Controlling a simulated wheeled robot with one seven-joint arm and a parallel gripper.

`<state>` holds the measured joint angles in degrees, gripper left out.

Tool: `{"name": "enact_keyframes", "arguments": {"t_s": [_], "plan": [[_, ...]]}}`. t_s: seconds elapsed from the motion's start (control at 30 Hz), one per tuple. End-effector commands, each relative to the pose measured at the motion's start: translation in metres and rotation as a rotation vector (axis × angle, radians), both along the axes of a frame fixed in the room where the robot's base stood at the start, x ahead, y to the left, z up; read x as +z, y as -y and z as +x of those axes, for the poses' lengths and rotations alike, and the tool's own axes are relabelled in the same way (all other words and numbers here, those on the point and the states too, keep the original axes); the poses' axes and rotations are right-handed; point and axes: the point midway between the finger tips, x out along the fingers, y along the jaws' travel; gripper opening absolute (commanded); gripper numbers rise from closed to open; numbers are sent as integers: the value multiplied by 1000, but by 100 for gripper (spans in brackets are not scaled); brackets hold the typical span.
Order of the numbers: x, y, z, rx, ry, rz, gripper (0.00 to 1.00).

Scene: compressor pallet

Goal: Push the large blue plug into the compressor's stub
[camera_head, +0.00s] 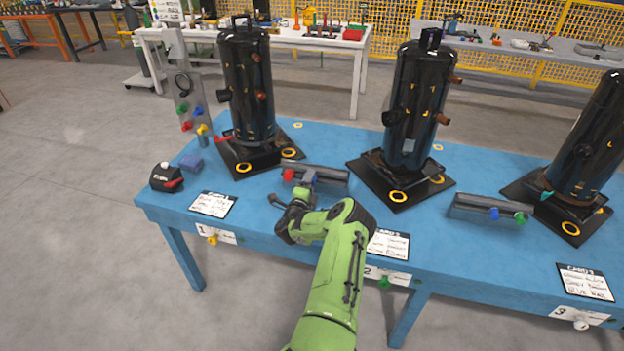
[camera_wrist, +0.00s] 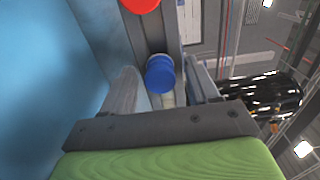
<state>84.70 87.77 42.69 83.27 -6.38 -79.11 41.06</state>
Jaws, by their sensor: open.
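The blue plug (camera_wrist: 160,74) sits on a grey rail-like holder between the two fingers of my open gripper (camera_wrist: 162,68) in the wrist view. The fingers stand apart on either side of it; I cannot tell whether either touches it. In the head view my gripper (camera_head: 304,183) is low over the blue table, at the holder (camera_head: 325,178) between the left and middle compressors, and mostly hides the plug. The middle compressor (camera_head: 412,100) and left compressor (camera_head: 246,90) are black upright cylinders with short side stubs, such as a copper stub (camera_head: 443,119) on the middle one.
A red plug (camera_head: 288,174) sits beside the blue one, also in the wrist view (camera_wrist: 140,4). A second holder (camera_head: 470,208) carries a blue and a green plug. A third compressor (camera_head: 585,145) stands right. A black box (camera_head: 166,178) lies left. The table front (camera_head: 270,222) is partly clear.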

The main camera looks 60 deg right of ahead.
Motion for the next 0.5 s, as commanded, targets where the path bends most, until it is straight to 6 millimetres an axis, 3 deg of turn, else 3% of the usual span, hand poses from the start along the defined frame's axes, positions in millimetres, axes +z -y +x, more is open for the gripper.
{"name": "enact_keyframes", "arguments": {"t_s": [0.23,0.5], "plan": [[0,0,0,0,0,0,58],[0,0,0,0,0,0,17]]}}
